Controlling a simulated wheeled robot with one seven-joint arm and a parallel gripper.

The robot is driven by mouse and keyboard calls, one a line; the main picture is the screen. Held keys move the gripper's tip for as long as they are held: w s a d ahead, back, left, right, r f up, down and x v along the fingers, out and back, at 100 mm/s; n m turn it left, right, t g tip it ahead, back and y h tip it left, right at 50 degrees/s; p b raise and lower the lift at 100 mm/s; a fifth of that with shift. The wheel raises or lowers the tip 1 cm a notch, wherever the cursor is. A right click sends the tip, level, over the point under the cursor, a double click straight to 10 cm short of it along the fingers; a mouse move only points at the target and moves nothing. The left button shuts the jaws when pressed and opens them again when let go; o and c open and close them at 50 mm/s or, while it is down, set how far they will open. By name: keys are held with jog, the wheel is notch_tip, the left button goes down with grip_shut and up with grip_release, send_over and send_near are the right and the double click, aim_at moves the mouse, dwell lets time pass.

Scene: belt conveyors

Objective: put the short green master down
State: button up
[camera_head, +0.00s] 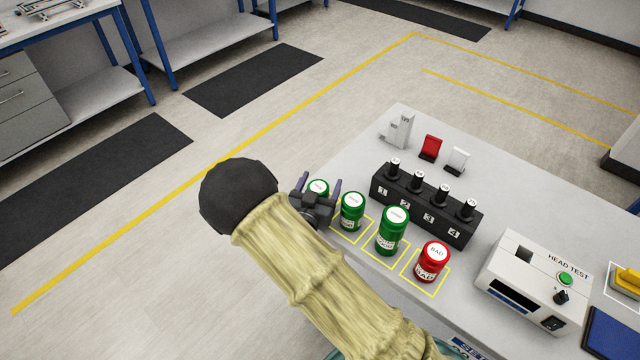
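A small green canister with a white lid (318,187), which looks like the short green master, is between the two fingers of my gripper (320,188). The fingers appear shut on its sides. Its lower part is hidden by my gripper, so I cannot tell whether it touches the table. Right of it, a second green canister (352,213) and a larger green one (391,232) stand upright on the table (555,205). A red canister marked BAD (433,262) stands at the right end of this row.
Yellow outlined squares (432,289) mark the table around the canisters. Behind them is a black numbered block (405,206) with black-topped pieces. A white HEAD TEST box (530,285) stands right. Grey, red (430,148) and white small items sit at the back.

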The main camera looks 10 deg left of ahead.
jog(key=shift+s, duration=0.1)
jog(key=s+a+b, duration=0.3)
jog(key=s, duration=1.4)
jog(key=shift+f+b, duration=0.2)
jog(key=shift+b, duration=0.15)
jog(key=shift+a, duration=0.1)
